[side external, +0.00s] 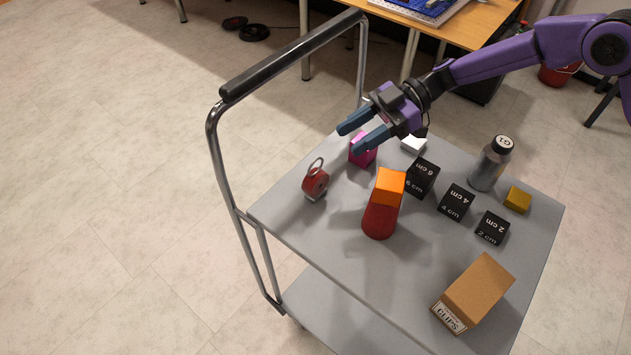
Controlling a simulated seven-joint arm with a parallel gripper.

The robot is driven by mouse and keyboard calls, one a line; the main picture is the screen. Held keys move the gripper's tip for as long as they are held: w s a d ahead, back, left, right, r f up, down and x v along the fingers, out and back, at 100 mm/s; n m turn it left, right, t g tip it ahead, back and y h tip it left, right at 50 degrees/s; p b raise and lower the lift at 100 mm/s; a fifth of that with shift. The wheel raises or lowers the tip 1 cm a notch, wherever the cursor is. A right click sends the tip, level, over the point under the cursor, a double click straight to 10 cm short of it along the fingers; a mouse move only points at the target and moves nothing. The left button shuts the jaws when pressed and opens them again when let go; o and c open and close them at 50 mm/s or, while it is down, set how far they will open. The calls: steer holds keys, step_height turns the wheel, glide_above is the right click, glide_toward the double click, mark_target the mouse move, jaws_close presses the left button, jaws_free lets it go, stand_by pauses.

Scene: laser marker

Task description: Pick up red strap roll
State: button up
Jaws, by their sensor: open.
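The red strap roll (316,184) stands on the left part of the grey cart top, with a loop of strap rising above it. My gripper (354,138) is open and empty. It is above the cart, up and to the right of the roll in the picture, and apart from it. Its two blue-grey fingers point to the left. A magenta block (363,151) is just below the fingers in the picture and is partly hidden by them.
An orange block (390,186) sits on a red tapered object (380,220) right of the roll. Black cubes (457,202), a grey bottle (491,164), a yellow block (517,199) and a clips box (474,292) stand farther right. The cart's handle (290,55) rises at the left. The cart top's front left is clear.

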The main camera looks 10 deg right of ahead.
mark_target(318, 158)
steer(key=shift+x, duration=3.75)
steer(key=shift+r, duration=0.15)
jaws_close()
